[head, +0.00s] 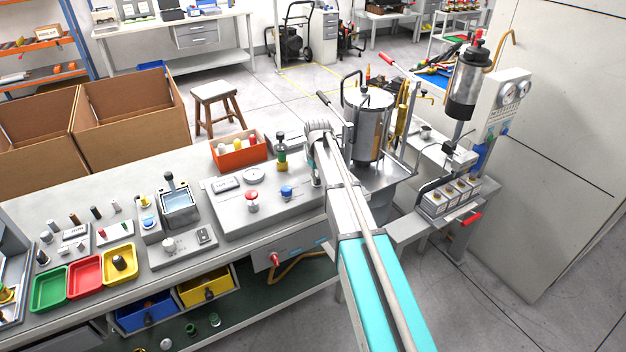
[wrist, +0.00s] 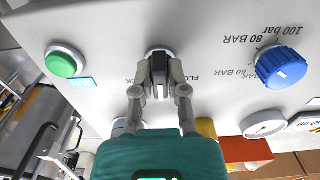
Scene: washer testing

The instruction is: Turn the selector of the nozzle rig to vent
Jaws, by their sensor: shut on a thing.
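The rig's pale grey panel (wrist: 215,40) fills the upper part of the wrist view; its front edge shows in the head view (head: 225,226). My gripper (wrist: 160,82) is shut on the dark handle of the selector (wrist: 160,90) at the panel. A round light base shows behind the fingertips. Printed letters beside it appear upside down, partly hidden by the fingers, and read "FLU". I cannot tell which mark the selector points to. In the head view my gripper (head: 317,180) is low over the panel's right end, and my arm hides the selector.
A green button (wrist: 62,62) and a blue knob (wrist: 281,67) with bar marks flank the selector. A gauge (wrist: 264,124) is nearby. In the head view a red knob (head: 252,196), an orange bin (head: 239,152) and a steel pot (head: 368,125) stand around my gripper.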

